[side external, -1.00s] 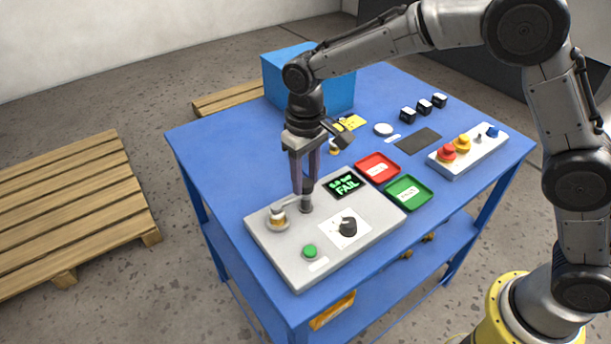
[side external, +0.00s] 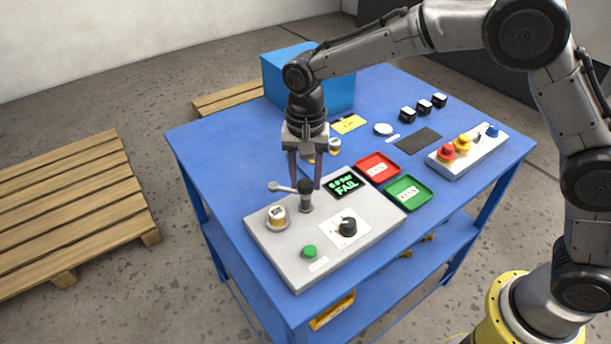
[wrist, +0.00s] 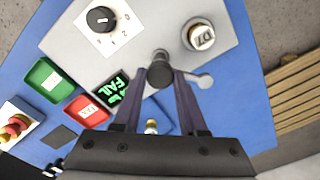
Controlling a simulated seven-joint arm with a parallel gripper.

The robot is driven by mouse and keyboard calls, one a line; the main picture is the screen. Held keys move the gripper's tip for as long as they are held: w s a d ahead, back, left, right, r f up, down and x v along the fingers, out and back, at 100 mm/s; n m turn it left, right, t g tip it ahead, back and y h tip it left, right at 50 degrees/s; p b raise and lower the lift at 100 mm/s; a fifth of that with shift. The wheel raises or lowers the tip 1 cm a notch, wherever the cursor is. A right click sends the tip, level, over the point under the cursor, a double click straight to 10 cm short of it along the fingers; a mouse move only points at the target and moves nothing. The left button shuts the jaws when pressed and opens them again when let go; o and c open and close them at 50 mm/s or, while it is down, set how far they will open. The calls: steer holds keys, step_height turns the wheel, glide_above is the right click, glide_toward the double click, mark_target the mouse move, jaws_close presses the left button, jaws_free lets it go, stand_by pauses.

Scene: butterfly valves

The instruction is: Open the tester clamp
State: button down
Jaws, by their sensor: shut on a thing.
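The tester (side external: 330,250) is a grey panel on the blue table. Its clamp (side external: 305,200) is a dark-topped post with a thin arm ending in a round pad (side external: 274,187). The pad points away from the seat, past the panel's back edge. A valve (side external: 277,215) with a white marked top sits uncovered in the tester seat; it shows in the wrist view (wrist: 199,36). My gripper (side external: 305,184) points down, shut on the clamp's dark knob (wrist: 160,73), one finger on each side. The display (side external: 345,185) reads FAIL in green.
A red tray (side external: 377,167) and a green tray (side external: 408,193) lie right of the tester. A dial (side external: 348,226) and green button (side external: 310,252) are on the panel. Another valve (side external: 334,146) stands behind my gripper. A blue box (side external: 340,90) is at the back.

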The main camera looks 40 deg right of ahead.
mark_target(306, 182)
steer(key=m, duration=0.3)
steer(key=shift+r+m, duration=0.1)
steer(key=shift+m, duration=2.2)
steer(key=shift+c, duration=2.2)
jaws_free()
step_height(306, 182, up, 14)
